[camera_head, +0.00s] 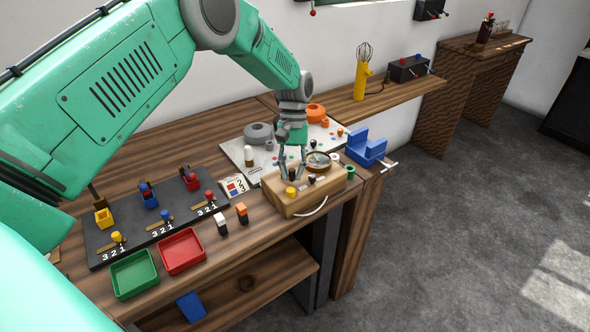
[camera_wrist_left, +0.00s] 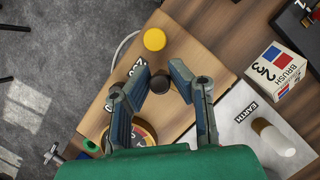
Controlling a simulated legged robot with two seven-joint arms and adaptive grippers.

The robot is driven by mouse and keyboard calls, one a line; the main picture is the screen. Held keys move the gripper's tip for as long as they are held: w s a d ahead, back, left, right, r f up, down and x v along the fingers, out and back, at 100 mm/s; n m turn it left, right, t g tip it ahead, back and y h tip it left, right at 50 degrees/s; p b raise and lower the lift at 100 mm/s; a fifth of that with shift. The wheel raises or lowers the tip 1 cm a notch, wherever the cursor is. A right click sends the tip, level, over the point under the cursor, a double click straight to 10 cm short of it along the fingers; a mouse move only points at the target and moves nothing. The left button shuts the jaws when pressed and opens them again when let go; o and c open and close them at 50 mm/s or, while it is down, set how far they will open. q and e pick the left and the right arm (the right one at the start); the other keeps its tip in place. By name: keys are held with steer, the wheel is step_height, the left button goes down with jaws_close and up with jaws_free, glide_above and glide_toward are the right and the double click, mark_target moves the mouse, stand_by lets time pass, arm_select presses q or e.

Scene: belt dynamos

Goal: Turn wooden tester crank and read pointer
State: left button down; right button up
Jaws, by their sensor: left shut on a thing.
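The wooden tester (camera_head: 300,200) is a pale block at the table's front right corner. On its top are a yellow knob (camera_head: 291,191), which also shows in the left wrist view (camera_wrist_left: 154,39), and a round dial (camera_head: 317,160). My left gripper (camera_head: 291,176) reaches down onto the tester from above. In the left wrist view its fingers (camera_wrist_left: 160,75) are closed around a small dark knob (camera_wrist_left: 160,84), apparently the crank's. The gripper partly hides the dial (camera_wrist_left: 145,134), and I cannot read its pointer. My right gripper is not in view.
A blue block (camera_head: 366,147) stands right of the tester, near the table edge. A white board with grey and orange parts (camera_head: 259,134) lies behind it. A green tray (camera_head: 134,274), a red tray (camera_head: 181,251) and a dark numbered board (camera_head: 140,224) fill the left.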

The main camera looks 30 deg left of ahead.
arm_select(q)
steer(key=shift+s+a+r+m+y, duration=0.15)
steer(key=shift+m+y, duration=0.1)
steer(key=shift+m, duration=0.4)
steer(key=shift+s+a+f+m+y, duration=0.1)
steer(key=shift+s+m+y, duration=0.1)
steer(key=shift+m, duration=0.5)
steer(key=shift+s+a+r+m+y, duration=0.15)
steer(key=shift+m+y, duration=0.1)
steer(key=shift+m, duration=0.4)
steer(key=shift+a+m+y+p, duration=0.15)
steer(key=shift+m+y+p, duration=0.15)
steer(key=shift+m, duration=0.2)
steer(key=c, duration=1.5)
jaws_free()
steer(key=shift+o, duration=0.2)
steer(key=shift+s+f, duration=0.1)
steer(key=shift+s, duration=0.05)
steer(key=v, duration=1.2)
steer(key=shift+w+a, duration=0.15)
steer(key=shift+w, duration=0.15)
steer(key=shift+f, duration=0.2)
